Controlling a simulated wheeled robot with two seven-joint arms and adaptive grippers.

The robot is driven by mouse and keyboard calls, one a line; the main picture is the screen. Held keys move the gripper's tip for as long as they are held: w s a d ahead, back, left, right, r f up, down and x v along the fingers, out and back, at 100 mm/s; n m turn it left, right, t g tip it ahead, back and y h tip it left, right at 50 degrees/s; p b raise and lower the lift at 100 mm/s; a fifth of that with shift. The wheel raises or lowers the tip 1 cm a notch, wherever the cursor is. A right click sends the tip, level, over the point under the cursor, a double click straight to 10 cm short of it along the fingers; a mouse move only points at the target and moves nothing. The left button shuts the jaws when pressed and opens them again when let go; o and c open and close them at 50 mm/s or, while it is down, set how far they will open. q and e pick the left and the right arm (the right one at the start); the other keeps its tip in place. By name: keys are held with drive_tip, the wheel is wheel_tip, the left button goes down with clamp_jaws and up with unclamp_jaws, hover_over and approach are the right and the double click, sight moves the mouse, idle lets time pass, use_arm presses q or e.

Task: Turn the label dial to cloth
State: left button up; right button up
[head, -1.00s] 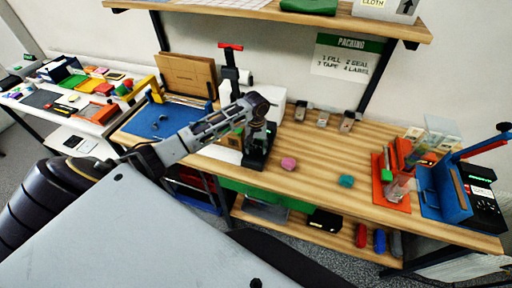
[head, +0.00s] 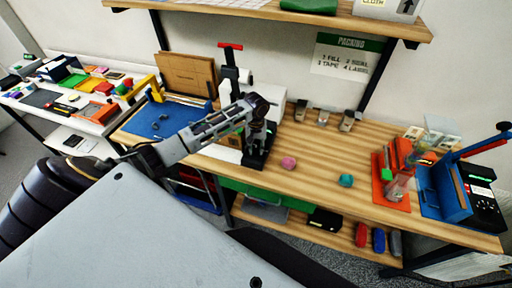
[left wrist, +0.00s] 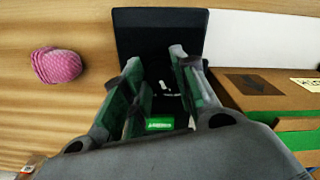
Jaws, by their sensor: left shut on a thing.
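A black labelling device (head: 252,161) stands on the wooden bench below my left gripper. My left gripper (head: 259,143) points down over it. In the left wrist view, the device (left wrist: 162,30) has a dark flat back part and a small lit green display (left wrist: 160,124). The two fingers of my left gripper (left wrist: 158,82) straddle the dark label dial (left wrist: 166,88), which shows small white marks, and are shut on it. The fingers hide much of the dial, and I cannot read its setting. My right gripper is not in view.
A pink lump (head: 288,162) and a teal lump (head: 346,180) lie on the bench right of the device. A cardboard box (left wrist: 265,88) stands close beside the gripper. A blue holder (head: 440,192) and an orange tray (head: 388,190) stand further right.

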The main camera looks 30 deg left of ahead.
sight(256, 148)
use_arm(q)
drive_tip(key=shift+m, duration=0.5)
drive_tip(key=m, duration=1.4)
drive_tip(key=shift+m, duration=2.5)
drive_tip(key=o, duration=1.1)
drive_tip(key=shift+c, duration=0.2)
wheel_tip(256, 148, up, 12)
